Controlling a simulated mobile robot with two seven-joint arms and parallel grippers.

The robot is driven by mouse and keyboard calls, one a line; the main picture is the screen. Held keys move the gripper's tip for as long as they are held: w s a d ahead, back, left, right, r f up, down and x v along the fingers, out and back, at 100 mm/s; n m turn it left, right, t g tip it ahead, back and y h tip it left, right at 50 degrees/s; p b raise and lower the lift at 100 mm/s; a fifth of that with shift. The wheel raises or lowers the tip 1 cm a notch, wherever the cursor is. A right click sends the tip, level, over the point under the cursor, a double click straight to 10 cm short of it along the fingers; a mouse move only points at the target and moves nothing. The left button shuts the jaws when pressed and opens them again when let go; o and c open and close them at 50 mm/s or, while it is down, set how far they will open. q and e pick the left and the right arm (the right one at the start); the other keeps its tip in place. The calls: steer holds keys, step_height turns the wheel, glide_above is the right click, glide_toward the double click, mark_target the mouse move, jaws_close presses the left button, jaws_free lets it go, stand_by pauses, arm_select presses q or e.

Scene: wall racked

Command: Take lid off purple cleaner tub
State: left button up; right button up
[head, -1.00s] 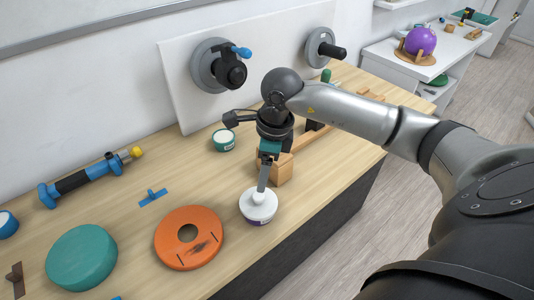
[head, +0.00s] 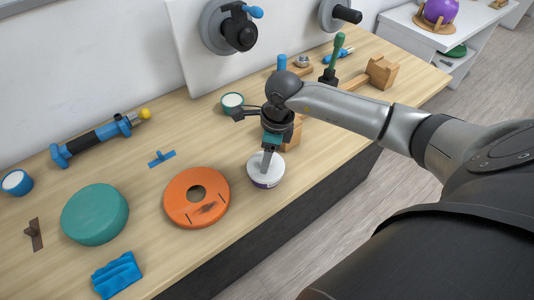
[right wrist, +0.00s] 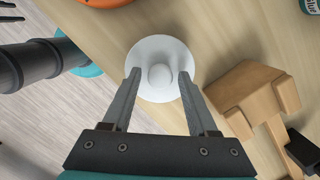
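The purple cleaner tub (head: 268,185) stands upright near the table's front edge, with a thin purple band showing under its white lid (head: 256,164). In the right wrist view the lid (right wrist: 160,95) is a round white disc with a raised knob (right wrist: 160,75) in its middle. My right gripper (head: 267,168) points down over the lid. In the right wrist view its two fingers (right wrist: 160,77) are open, one on each side of the knob, with a gap on both sides. In the head view the gripper hides the knob. My left gripper is not in view.
Left of the tub lie an orange disc (head: 178,212), a teal round block (head: 94,215) and a blue piece (head: 118,275). A wooden mallet (head: 381,73) lies to the right, its handle running behind my right gripper. A small teal-and-white jar (head: 232,103) stands behind.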

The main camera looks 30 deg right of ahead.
jaws_close()
stand_by(0.8)
stand_by(0.5)
steer(key=shift+r, duration=0.15)
steer(key=shift+r+p, duration=1.8)
steer(key=shift+r, duration=0.55)
